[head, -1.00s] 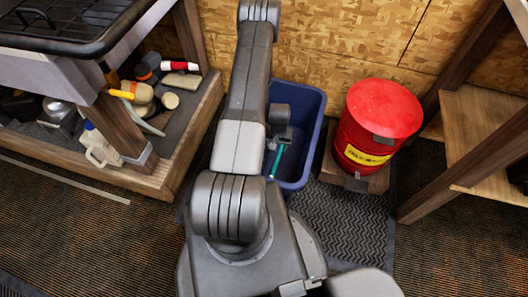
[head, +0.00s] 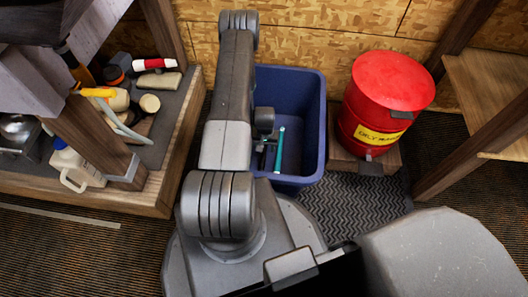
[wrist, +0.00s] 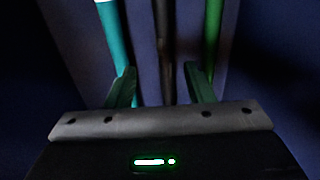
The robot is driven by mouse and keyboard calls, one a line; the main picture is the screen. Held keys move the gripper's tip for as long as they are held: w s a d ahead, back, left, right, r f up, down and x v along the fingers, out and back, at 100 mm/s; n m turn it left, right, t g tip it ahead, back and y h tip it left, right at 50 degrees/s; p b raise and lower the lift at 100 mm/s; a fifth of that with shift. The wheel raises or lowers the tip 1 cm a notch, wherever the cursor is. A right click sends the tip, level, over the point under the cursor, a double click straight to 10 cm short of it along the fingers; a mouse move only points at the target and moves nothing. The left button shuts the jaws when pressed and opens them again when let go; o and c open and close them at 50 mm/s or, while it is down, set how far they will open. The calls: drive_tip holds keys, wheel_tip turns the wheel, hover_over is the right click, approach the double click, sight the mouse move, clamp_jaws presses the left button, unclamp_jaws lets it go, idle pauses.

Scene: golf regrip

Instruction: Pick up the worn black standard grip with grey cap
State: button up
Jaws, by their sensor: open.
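My gripper (wrist: 162,88) is open, with its two fingers pointing down into the blue bin (head: 315,125). In the wrist view a dark, thin rod-like piece (wrist: 165,45), which looks like the black grip, runs between the fingers, with space on both sides. Its grey cap and any wear cannot be made out. A teal grip with a white end (wrist: 114,40) lies by the left finger and a green one (wrist: 212,38) by the right finger. In the head view the teal grip (head: 279,150) shows in the bin; my arm hides much of the rest.
The bin walls stand close around my gripper. A red oily-waste can (head: 385,100) stands right of the bin on a wooden base. A low wooden shelf (head: 150,190) with bottles and tools is at left. A wooden bench frame (head: 500,110) is at right.

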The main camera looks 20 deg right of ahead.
sight(263, 156)
drive_tip(key=f+b, duration=0.1)
drive_tip(key=f, duration=0.4)
drive_tip(key=f+b, duration=0.1)
drive_tip(key=f, duration=0.2)
drive_tip(key=shift+a+b, duration=0.35)
drive_tip(key=shift+a, duration=0.05)
drive_tip(key=shift+r, duration=0.15)
drive_tip(key=c, duration=1)
